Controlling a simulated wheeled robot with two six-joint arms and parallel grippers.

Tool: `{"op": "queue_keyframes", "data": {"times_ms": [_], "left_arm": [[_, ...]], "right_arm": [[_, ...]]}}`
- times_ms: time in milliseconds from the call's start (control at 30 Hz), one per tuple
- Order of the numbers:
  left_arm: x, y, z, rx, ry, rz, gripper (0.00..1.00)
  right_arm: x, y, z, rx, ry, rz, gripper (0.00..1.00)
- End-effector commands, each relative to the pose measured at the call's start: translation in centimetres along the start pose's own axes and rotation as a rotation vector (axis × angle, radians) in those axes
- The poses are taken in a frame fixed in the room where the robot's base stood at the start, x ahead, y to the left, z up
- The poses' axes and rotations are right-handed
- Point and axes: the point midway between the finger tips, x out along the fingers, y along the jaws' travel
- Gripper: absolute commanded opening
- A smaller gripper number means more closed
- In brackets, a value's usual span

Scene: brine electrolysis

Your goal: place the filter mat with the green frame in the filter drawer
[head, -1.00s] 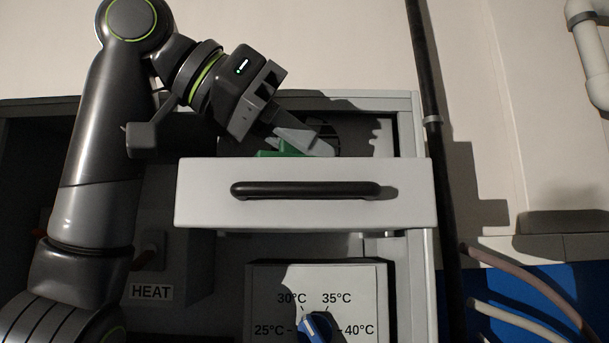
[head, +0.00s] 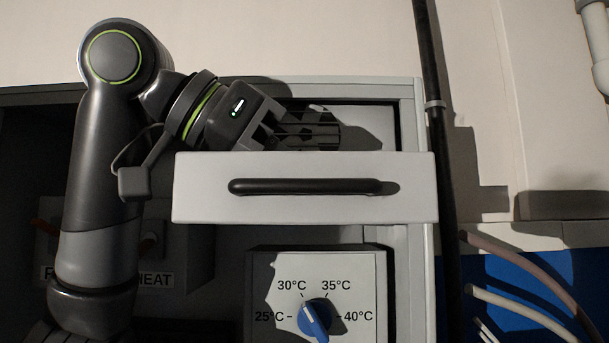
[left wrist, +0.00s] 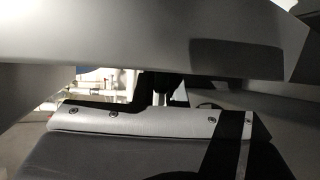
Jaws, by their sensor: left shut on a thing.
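The filter drawer (head: 305,207) stands pulled out in the head view, with a pale front and a dark bar handle. The left wrist view shows grey surfaces close up and no clear mat. My right gripper is not in view.
A dark slatted patch (head: 320,130) shows behind the drawer front. Below is a panel with a blue temperature knob (head: 315,318). A dark vertical pipe (head: 437,150) runs just right of the cabinet. Hoses (head: 520,275) hang at the lower right.

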Motion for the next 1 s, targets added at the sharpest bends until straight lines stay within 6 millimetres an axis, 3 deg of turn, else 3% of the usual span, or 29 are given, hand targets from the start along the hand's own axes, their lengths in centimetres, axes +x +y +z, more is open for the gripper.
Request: {"op": "queue_keyframes", "data": {"times_ms": [33,200,567,667,1000], "left_arm": [[0.1,0.0,0.1,0.000,0.000,0.000,0.13],[0.1,0.0,0.1,0.000,-0.001,0.000,0.32],[-0.2,0.0,-0.4,0.000,0.000,0.000,0.32],[-1.5,-0.1,0.1,-0.001,0.002,-0.005,0.32],[-8.6,0.0,0.0,-0.002,0.002,-0.003,0.32]], "right_arm": [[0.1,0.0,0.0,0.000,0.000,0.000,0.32],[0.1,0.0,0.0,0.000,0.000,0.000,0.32],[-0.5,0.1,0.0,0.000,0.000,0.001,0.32],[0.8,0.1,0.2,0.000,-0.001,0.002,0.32],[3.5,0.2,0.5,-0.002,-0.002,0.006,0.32]]}}
